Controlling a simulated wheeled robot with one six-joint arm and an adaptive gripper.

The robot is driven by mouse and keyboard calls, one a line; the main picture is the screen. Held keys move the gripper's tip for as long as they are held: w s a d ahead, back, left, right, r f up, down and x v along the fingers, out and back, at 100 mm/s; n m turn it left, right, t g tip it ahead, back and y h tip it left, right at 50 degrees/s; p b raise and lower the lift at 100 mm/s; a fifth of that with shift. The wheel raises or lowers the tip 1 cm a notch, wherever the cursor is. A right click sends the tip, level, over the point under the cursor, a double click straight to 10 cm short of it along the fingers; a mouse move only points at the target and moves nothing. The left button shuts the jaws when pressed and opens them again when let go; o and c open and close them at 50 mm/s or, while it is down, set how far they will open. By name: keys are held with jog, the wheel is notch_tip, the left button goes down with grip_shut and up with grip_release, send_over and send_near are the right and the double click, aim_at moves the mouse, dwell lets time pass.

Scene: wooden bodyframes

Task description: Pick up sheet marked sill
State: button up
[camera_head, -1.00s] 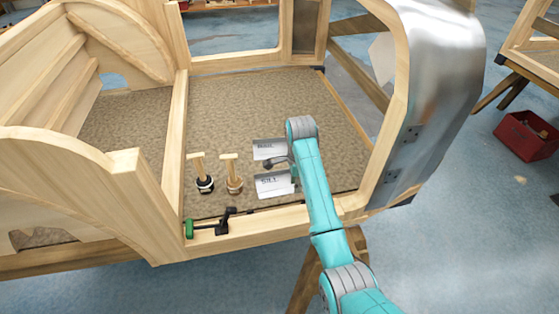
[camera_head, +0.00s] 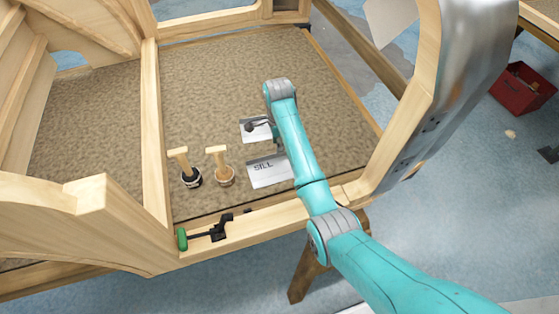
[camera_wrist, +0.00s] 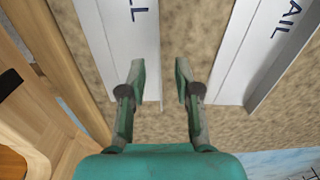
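The sheet marked SILL (camera_head: 268,172) is a pale metal sheet lying on the carpeted floor of the wooden frame, near its front rail. In the wrist view the sill sheet (camera_wrist: 122,50) is at the upper left, its lettering ending in "LL". A second sheet (camera_head: 254,128) lies behind it in the head view; in the wrist view this sheet (camera_wrist: 262,50) is at the right, its lettering ending in "AIL". My gripper (camera_wrist: 162,70) is open and empty. Its fingers show over the carpet gap between the sheets, the left finger close to the sill sheet's edge.
Two wooden-handled mallets (camera_head: 187,170) (camera_head: 220,168) stand left of the sheets. A green-handled clamp (camera_head: 205,232) sits on the front rail (camera_head: 285,215). A curved metal panel (camera_head: 455,80) rises at the right. Carpet behind the sheets is clear.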

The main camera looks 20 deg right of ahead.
aim_at(281, 163)
jog(key=shift+s+a+f, duration=0.1)
jog(key=shift+a+f, duration=0.05)
jog(key=shift+f, duration=2.8)
grip_shut()
